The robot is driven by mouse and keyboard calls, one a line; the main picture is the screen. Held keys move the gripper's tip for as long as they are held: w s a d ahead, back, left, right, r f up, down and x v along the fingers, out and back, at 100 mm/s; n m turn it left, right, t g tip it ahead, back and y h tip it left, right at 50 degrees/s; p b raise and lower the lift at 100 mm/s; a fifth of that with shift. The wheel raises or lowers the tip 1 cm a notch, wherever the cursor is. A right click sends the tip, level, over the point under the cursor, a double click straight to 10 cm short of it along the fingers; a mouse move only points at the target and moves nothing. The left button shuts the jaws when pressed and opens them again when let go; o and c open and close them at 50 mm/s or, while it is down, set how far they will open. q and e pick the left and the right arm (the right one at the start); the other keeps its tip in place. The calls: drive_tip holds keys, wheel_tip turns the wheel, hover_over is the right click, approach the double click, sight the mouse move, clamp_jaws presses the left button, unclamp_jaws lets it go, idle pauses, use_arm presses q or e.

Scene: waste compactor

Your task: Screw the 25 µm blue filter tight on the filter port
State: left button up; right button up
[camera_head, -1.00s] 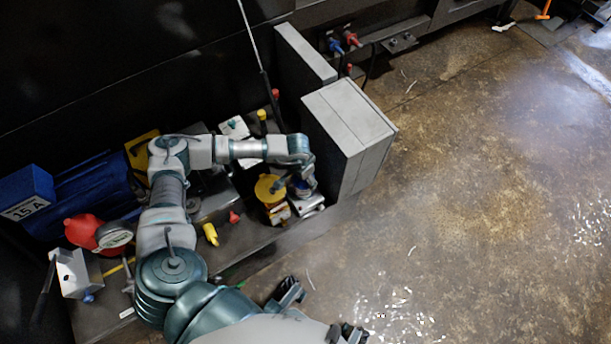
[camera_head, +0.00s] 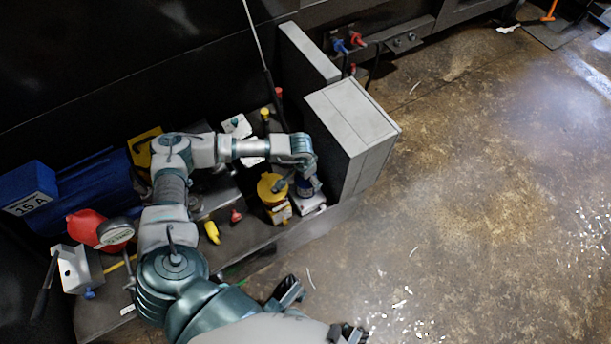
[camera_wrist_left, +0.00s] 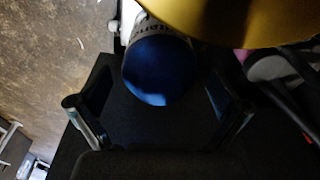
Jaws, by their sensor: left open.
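The blue filter (camera_head: 306,187) is a small canister with a white printed label, beside the yellow-capped part (camera_head: 272,188) near the grey box. In the left wrist view the filter's round blue end (camera_wrist_left: 160,72) faces the camera. My left gripper (camera_head: 303,174) is over the filter. In the left wrist view its two fingers (camera_wrist_left: 158,112) are spread apart on either side of the blue end, with dark gaps between. The filter port is hidden, so I cannot tell how the filter sits on it.
The grey box (camera_head: 352,125) stands close to the right of the filter. The yellow cap (camera_wrist_left: 230,18) crowds the filter in the wrist view. A red part with a gauge (camera_head: 100,231), a blue motor (camera_head: 85,192) and a yellow plug (camera_head: 212,232) are at left. The floor (camera_head: 480,220) at right is open.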

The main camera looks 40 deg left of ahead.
use_arm(q)
drive_tip(key=n+p, duration=0.1)
drive_tip(key=n, duration=0.4)
drive_tip(key=shift+r+y, duration=0.15)
drive_tip(key=shift+y, duration=0.15)
drive_tip(key=n+p, duration=0.2)
drive_tip(key=n, duration=0.4)
drive_tip(key=shift+g, duration=0.3)
drive_tip(key=n, duration=0.3)
drive_tip(key=shift+n+y+p, duration=0.3)
drive_tip(key=shift+y+p, duration=0.05)
drive_tip(key=shift+y, duration=0.05)
drive_tip(key=shift+n+g+p, duration=0.3)
drive_tip(key=shift+n+p, duration=0.1)
drive_tip(key=shift+n, duration=0.7)
drive_tip(key=n, duration=0.3)
drive_tip(key=shift+p, duration=0.3)
drive_tip(key=c, duration=1.2)
drive_tip(key=m+b, duration=0.1)
drive_tip(key=m, duration=0.5)
drive_tip(key=shift+m+b, duration=0.3)
drive_tip(key=shift+c, duration=0.2)
drive_tip(key=o, duration=1.2)
use_arm(e)
drive_tip(key=r, duration=0.1)
drive_tip(key=w+r, duration=0.1)
drive_tip(key=r, duration=0.2)
drive_tip(key=shift+w+r, duration=0.3)
drive_tip(key=shift+w, duration=0.05)
